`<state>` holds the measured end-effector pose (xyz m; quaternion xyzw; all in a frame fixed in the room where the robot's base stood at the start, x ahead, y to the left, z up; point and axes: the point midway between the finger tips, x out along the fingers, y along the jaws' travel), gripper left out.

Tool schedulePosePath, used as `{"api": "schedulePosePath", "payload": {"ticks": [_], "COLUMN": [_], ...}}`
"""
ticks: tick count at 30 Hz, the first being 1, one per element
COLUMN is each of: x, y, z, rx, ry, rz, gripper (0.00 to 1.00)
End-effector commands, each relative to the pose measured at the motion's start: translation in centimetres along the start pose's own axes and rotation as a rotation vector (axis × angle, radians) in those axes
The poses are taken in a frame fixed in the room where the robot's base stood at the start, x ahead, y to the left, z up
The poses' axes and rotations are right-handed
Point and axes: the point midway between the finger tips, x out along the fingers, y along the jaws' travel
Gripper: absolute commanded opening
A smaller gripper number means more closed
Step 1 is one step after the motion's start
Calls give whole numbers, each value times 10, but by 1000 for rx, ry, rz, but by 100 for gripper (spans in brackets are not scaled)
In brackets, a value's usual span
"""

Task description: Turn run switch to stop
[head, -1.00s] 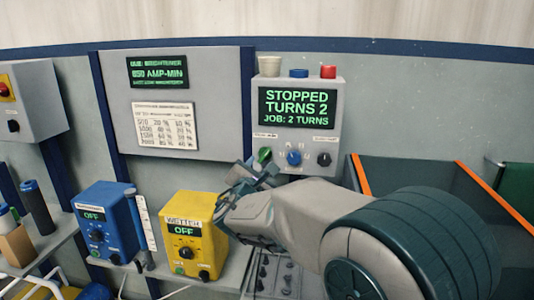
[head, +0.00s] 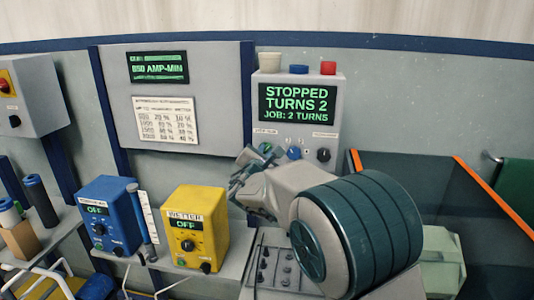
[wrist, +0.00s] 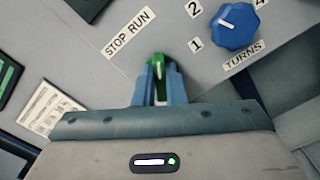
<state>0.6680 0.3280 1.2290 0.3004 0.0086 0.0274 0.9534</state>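The run switch is a green knob (wrist: 155,66) with a white pointer mark, below the "STOP RUN" label (wrist: 130,34). In the wrist view its pointer is aimed toward the RUN end of the label. In the head view the knob (head: 265,148) is at the lower left of the grey control box (head: 256,90). My gripper (wrist: 160,82) has its blue fingers apart, with the knob showing between their tips. I cannot tell whether they touch it. In the head view my gripper (head: 243,170) is just below left of the knob. The display (head: 297,105) reads STOPPED, TURNS 2, JOB: 2 TURNS.
A blue turns knob (wrist: 234,26) is right of the switch, and a black knob (head: 323,155) further right. Yellow (head: 195,228) and blue (head: 108,215) power units stand on the shelf at left. An orange-edged tank (head: 375,165) is at right.

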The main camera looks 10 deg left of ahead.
Motion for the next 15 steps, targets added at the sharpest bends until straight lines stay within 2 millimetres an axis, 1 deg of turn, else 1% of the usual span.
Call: {"api": "schedulePosePath", "payload": {"ticks": [1, 2, 4, 10, 15], "x": [0, -1, 0, 1, 0], "y": [0, -11, -5, -3, -2], "z": [0, 9, 3, 1, 0], "rx": [0, -1, -1, -32, -111], "ry": [0, -2, 0, -3, -2], "rz": [0, -4, -3, -4, -3], "gripper": [0, 0, 0, 0, 0]}}
